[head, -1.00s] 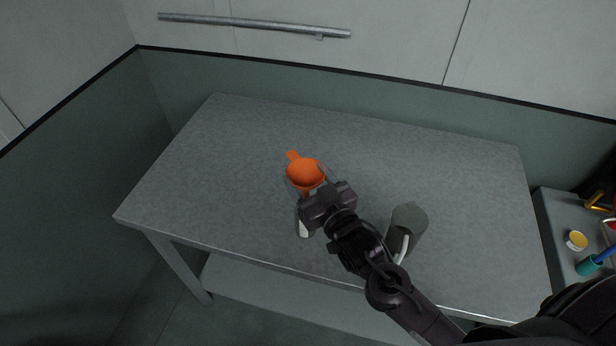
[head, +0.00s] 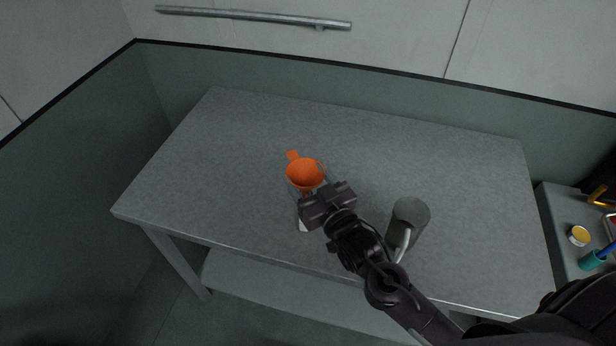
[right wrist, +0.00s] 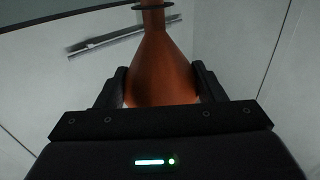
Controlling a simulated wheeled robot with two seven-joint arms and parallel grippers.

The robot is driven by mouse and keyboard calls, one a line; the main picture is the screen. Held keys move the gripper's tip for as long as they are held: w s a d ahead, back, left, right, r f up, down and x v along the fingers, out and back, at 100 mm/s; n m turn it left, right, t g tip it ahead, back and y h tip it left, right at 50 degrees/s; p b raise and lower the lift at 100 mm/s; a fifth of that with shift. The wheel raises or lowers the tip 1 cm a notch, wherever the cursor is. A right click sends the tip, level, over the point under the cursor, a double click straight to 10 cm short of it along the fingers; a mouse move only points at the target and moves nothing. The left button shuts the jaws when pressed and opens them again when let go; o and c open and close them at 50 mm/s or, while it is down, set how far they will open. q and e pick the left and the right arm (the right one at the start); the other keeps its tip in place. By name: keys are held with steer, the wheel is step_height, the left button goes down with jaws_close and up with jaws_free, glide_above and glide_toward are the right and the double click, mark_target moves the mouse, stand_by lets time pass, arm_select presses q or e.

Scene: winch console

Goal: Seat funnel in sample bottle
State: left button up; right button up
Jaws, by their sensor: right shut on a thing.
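The orange funnel (head: 306,172) is above the table's middle in the head view, its wide mouth up and its tab pointing to the back left. My right gripper (head: 308,181) is shut on it, a finger on each side. In the right wrist view the funnel's cone (right wrist: 163,70) fills the space between the fingers, with a dark ring around its narrow part. A small pale piece (head: 303,226) shows just below the gripper, perhaps the sample bottle. The gripper hides the rest of it, so I cannot tell whether the spout is inside. My left gripper is not in view.
A grey-green cylinder with a pale curved handle (head: 411,217) stands to the right of my right gripper, close to my forearm. The grey table (head: 230,170) is otherwise bare. A side surface (head: 560,225) at the right holds a yellow-topped jar (head: 579,236) and a teal cup (head: 592,261).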

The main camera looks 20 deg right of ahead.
steer(key=shift+f, duration=0.25)
steer(key=o, duration=1)
steer(key=shift+o, duration=0.2)
steer(key=s+d+b, duration=0.1)
steer(key=s+b, duration=0.1)
steer(key=s, duration=0.5)
steer(key=shift+s+d+b, duration=0.25)
steer(key=shift+s+b, duration=0.1)
